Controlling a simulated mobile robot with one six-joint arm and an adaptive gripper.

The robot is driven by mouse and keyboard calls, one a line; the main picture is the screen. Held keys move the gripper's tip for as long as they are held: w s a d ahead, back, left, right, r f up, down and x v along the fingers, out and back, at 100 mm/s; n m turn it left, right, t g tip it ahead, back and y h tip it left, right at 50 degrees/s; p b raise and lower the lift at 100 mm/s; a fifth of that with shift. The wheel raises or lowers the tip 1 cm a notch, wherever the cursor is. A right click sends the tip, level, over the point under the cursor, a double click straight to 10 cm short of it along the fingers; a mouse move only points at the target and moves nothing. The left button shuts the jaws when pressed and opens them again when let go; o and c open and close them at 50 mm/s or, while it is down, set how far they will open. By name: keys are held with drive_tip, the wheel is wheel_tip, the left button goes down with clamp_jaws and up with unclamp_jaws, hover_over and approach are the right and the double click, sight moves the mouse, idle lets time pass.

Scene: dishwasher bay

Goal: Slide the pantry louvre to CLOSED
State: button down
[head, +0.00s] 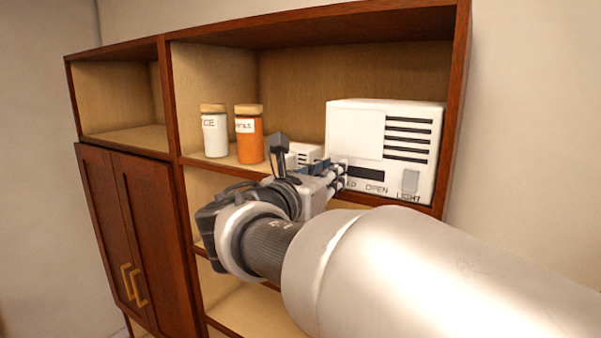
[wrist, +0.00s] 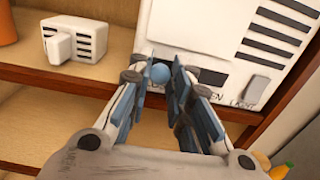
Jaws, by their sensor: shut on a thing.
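The pantry louvre is a white box (head: 357,132) with dark slats on its right, standing on the upper shelf. Its front has a dark slot (head: 369,175) with the word OPEN below and a word ending in "ED" to the left, partly hidden by my fingers. The wrist view shows a round blue knob (wrist: 159,72) at the left of the dark slot (wrist: 208,77), on the side away from OPEN. My gripper (head: 332,172) is at the box's lower left front. Its blue-padded fingers (wrist: 157,84) are closed around the knob, one on each side.
A light switch (head: 410,181) sits at the box's lower right. A small white slatted box (wrist: 75,40) stands to the left on the shelf. White (head: 215,132) and orange (head: 249,135) jars stand further left. The shelf's front edge (wrist: 60,79) runs close below my fingers.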

drive_tip(key=c, duration=1.8)
unclamp_jaws()
drive_tip(key=shift+a, duration=0.1)
drive_tip(key=shift+c, duration=0.2)
drive_tip(key=o, duration=0.4)
drive_tip(key=shift+w+a, duration=0.15)
drive_tip(key=v, duration=1.2)
